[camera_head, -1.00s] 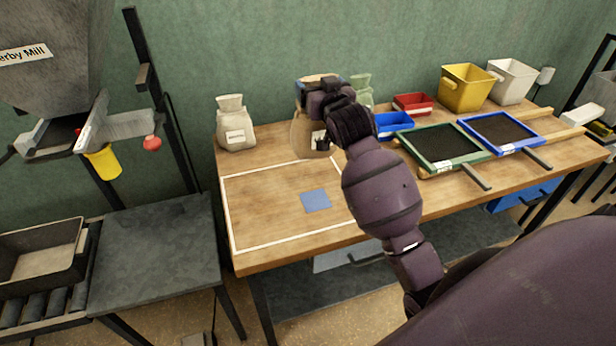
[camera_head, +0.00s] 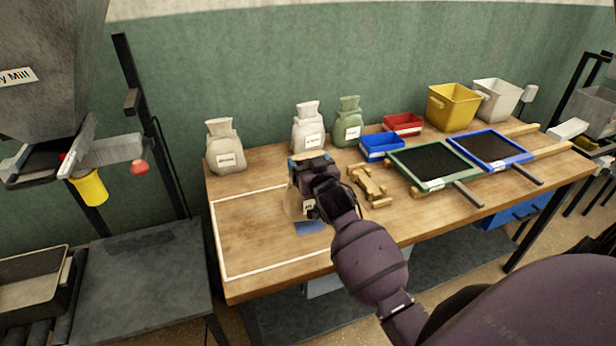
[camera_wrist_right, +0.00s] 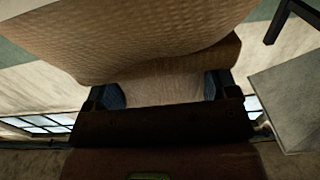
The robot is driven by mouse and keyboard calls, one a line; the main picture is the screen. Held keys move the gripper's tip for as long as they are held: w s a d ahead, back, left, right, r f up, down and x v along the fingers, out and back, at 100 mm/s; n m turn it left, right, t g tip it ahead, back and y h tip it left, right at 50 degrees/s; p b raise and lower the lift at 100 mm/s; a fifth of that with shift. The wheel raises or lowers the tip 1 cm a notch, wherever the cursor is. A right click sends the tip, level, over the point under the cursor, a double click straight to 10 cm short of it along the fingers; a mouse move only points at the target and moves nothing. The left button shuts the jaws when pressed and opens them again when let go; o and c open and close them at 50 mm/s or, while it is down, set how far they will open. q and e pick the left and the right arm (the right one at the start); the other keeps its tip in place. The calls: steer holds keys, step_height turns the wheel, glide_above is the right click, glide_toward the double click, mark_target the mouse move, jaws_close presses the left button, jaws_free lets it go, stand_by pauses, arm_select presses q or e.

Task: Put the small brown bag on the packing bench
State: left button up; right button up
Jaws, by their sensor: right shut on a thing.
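My right gripper (camera_head: 314,172) is shut on the small brown bag (camera_head: 295,203), which is partly hidden behind the gripper and wrist. The bag is upright over the white-outlined area of the wooden packing bench (camera_head: 255,235), just behind a blue square (camera_head: 311,228). I cannot tell whether its base touches the bench top. In the right wrist view, the bag's tan woven cloth (camera_wrist_right: 150,45) fills the upper middle, with its neck between the two fingers (camera_wrist_right: 165,90). My left gripper is not in view.
Pale bags (camera_head: 225,148) (camera_head: 308,130) and a green bag (camera_head: 348,125) stand along the bench's back. A wooden stand (camera_head: 368,186) is right of my gripper. Blue (camera_head: 381,146) and red (camera_head: 403,124) bins and framed sieves (camera_head: 435,165) fill the right. The outlined area's left part is clear.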

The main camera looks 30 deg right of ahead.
steer(key=shift+f, duration=1.95)
steer(key=shift+f+b, duration=0.1)
steer(key=shift+b, duration=0.2)
steer(key=o, duration=1.8)
steer(key=shift+f, duration=0.15)
steer(key=shift+c, duration=0.2)
steer(key=shift+s, duration=0.15)
steer(key=v, duration=1.2)
steer(key=s+a+f+n+g+y, duration=0.2)
steer(key=s+a+f+g, duration=0.1)
steer(key=s+f, duration=0.5)
steer(key=s+a+f+n+g+y, duration=0.1)
steer(key=s+a+f, duration=0.3)
steer(key=s+f, duration=0.5)
steer(key=shift+s+a+n+g+y, duration=0.35)
steer(key=shift+g+y, duration=0.25)
steer(key=shift+g, duration=0.3)
steer(key=shift+f, duration=0.1)
